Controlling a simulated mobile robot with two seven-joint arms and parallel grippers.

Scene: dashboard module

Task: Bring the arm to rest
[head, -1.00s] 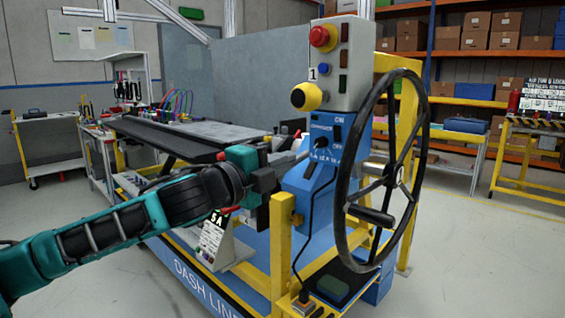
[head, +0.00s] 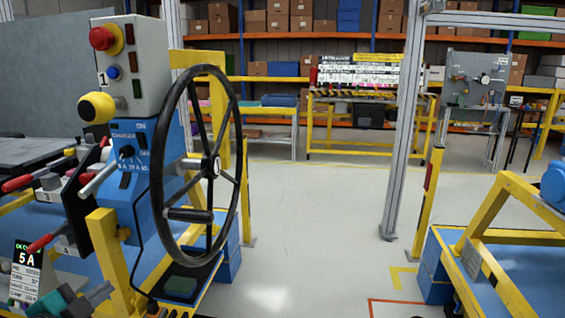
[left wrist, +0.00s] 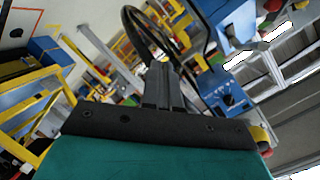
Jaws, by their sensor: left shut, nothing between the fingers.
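My left gripper (head: 98,294) shows only in part at the bottom left of the head view, low in front of the blue and yellow station. In the left wrist view its two grey fingers (left wrist: 162,86) are together with nothing between them. The black handwheel (head: 208,168) stands to the right of the gripper and above it in the head view. It also shows behind the fingers in the left wrist view (left wrist: 150,32). Most of my left arm is outside the head view. My right gripper is not in view.
A grey control box (head: 135,68) with a red button tops the blue charger unit (head: 140,150). Red-handled clamps (head: 42,243) stick out at the left. A grey post (head: 405,120) and a yellow frame (head: 490,225) stand at the right. Open floor (head: 310,220) lies between.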

